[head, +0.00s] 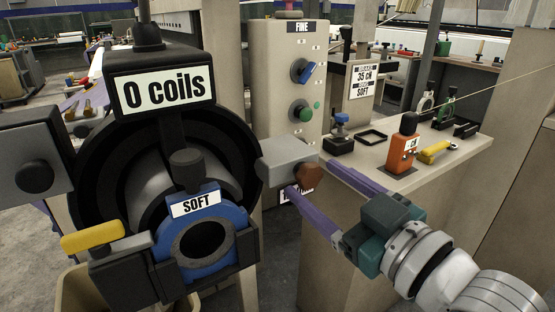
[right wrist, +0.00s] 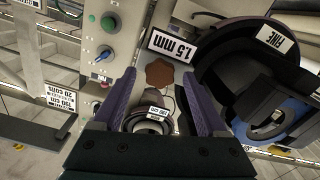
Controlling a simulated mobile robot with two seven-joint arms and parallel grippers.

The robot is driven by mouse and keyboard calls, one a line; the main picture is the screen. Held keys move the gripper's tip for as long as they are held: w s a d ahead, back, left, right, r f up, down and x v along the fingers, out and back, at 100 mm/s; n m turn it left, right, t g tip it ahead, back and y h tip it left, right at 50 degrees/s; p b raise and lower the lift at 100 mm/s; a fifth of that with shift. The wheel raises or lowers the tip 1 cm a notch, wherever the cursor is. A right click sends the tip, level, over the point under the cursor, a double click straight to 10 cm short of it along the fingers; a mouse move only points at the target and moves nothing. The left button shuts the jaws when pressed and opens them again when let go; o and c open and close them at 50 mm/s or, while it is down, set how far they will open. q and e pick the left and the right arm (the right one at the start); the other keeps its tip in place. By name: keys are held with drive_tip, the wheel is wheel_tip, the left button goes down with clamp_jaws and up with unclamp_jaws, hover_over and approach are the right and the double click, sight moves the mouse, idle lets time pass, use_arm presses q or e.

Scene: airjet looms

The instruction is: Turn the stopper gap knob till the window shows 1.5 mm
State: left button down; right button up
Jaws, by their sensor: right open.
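The stopper gap knob is a brown lobed knob (head: 307,174) on the end of a grey block (head: 285,158) beside the large black drum. It also shows in the right wrist view (right wrist: 159,73). My right gripper (head: 309,178), with purple fingers, is open. Its fingertips lie on either side of the knob in both views, and no contact shows. The window (right wrist: 174,45) beside the knob reads 1.5 mm, upside down in the right wrist view. In the head view a finger covers most of the window. My left gripper is not in view.
The black drum (head: 100,175) with a "0 coils" display (head: 163,88) and a blue ring (head: 215,225) stands left. A panel (head: 272,85) with blue and green knobs rises behind. An orange block (head: 403,152) and yellow part (head: 434,152) sit on the bench at right.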

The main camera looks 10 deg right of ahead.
drive_tip(key=p+v, duration=0.2)
drive_tip(key=v, duration=0.3)
drive_tip(key=shift+s+d, duration=0.15)
drive_tip(key=shift+s, duration=0.2)
drive_tip(key=s+d+r+m+g+h+p, duration=0.2)
drive_tip(key=s+m+g+h+p, duration=0.15)
drive_tip(key=s+g, duration=0.5)
drive_tip(key=s+d+r+m+g+h+p, duration=0.1)
drive_tip(key=s+r+m+g+h+p, duration=0.3)
drive_tip(key=s, duration=0.7)
wheel_tip(320, 180, up, 36)
drive_tip(key=n+y+p, duration=0.1)
drive_tip(key=n+p, duration=0.1)
drive_tip(key=p, duration=3.6)
drive_tip(key=shift+s+g, duration=0.4)
drive_tip(key=shift+g, duration=0.05)
drive_tip(key=shift+d+f+y, duration=0.1)
drive_tip(key=shift+y, duration=0.15)
